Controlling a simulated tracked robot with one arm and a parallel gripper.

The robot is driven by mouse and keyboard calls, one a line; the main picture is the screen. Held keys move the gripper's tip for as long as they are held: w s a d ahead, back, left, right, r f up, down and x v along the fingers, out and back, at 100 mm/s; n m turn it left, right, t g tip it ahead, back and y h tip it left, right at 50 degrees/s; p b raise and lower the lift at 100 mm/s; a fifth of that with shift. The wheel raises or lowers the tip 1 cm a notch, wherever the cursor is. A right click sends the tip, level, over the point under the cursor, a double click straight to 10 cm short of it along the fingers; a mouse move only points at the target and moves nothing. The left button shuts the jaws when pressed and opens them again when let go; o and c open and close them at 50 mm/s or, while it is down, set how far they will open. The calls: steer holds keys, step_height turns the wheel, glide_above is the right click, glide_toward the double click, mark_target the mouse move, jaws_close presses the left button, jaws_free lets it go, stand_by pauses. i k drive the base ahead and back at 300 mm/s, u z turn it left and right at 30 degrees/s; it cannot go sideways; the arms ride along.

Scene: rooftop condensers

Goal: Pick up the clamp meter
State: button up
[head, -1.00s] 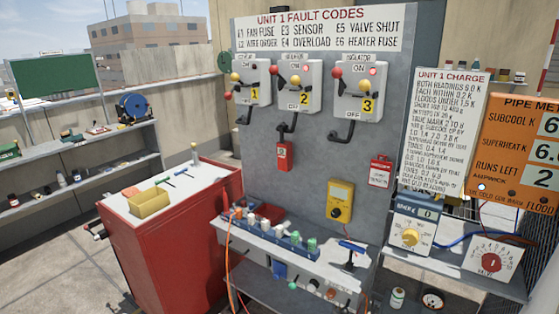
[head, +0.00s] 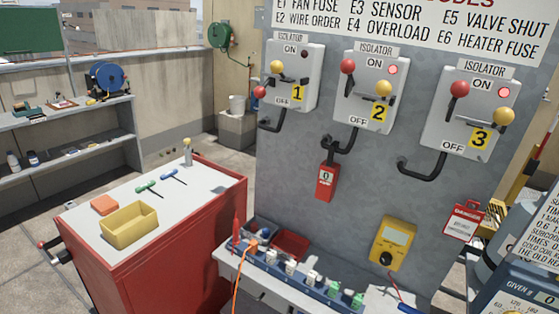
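A small red device with a white display reading 0 (head: 327,182) hangs on the grey panel below isolator 2; it looks like the clamp meter. Its top is at the black bent conduit (head: 345,142) under that isolator; I cannot tell whether it is around the conduit or hung beside it. A yellow meter with a black dial (head: 393,243) is lower right on the panel, above the bench. My gripper is not in view.
Three isolator boxes, including isolator 2 (head: 372,92), project from the panel above. A narrow bench (head: 262,285) with a blue strip of small parts runs below. A red cabinet (head: 200,235) with a yellow tray (head: 129,226) stands left. A danger tag (head: 464,220) hangs right.

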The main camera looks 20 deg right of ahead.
mark_target(330, 170)
steer(key=z, duration=0.3)
steer(key=i, duration=1.25)
steer(key=z, duration=0.7)
